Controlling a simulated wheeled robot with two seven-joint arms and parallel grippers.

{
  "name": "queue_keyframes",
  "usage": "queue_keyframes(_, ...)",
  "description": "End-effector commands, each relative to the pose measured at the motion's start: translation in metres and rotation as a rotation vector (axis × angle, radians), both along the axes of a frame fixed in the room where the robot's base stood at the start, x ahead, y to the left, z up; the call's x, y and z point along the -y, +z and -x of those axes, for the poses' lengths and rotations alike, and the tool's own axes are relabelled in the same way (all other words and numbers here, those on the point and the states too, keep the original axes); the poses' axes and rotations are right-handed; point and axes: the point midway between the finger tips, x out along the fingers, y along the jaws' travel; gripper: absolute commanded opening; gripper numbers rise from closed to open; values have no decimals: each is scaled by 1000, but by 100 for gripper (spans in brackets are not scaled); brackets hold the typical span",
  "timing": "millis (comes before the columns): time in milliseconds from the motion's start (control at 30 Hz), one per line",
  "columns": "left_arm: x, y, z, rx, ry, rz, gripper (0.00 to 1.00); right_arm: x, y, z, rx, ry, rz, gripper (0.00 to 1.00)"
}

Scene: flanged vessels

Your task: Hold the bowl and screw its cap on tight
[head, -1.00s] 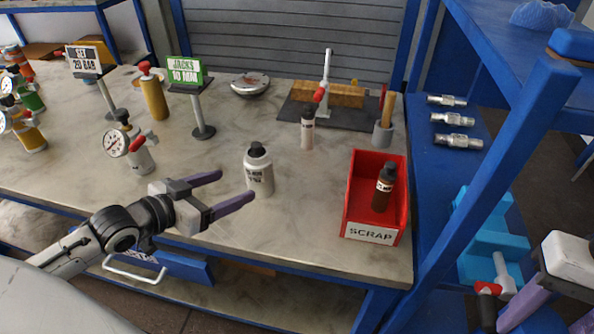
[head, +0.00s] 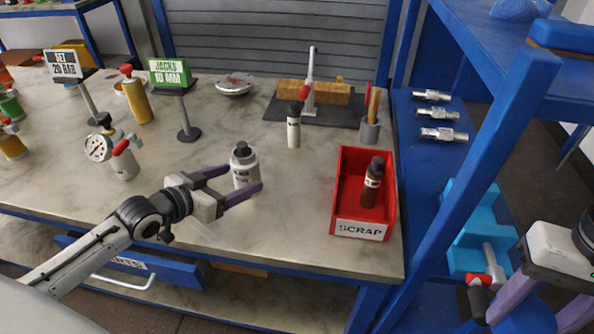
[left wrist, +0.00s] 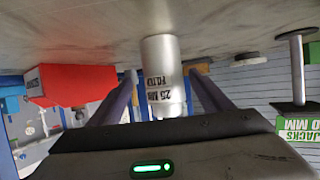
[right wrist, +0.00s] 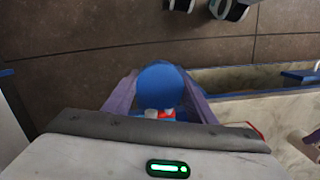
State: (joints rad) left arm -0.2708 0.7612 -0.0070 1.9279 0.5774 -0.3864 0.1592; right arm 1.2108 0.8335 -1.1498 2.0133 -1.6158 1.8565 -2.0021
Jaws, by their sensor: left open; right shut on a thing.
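The bowl is a silver-grey bottle-like vessel (head: 244,174) standing upright on the bench, with a dark top. In the left wrist view (left wrist: 163,70) it appears inverted, with lettering that seems to read 25 MM FILTER. My left gripper (head: 244,178) is open, its two fingers at either side of the vessel, with no clear contact. My right gripper (right wrist: 160,95) is shut on a round blue thing (right wrist: 160,85), low at the right of the head view. Small white and red bits show beneath the blue; the rest is hidden.
A red SCRAP bin (head: 338,190) holding a brown bottle (head: 372,182) stands right of the vessel. A white bottle (head: 293,130) and a gauge (head: 98,148) stand nearby. A blue post (head: 450,215) rises between the bench and my right arm.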

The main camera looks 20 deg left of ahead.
Motion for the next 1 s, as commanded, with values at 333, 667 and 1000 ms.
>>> queue_keyframes(333,2,-18,-40,2,1,2,73,0,-3,0,0,0,0,30)
queue_keyframes(667,3,-20,-44,0,0,0,73,0,-3,0,0,0,0,30)
queue_keyframes(1000,3,-20,-44,0,0,0,34,0,-3,0,0,0,0,30)
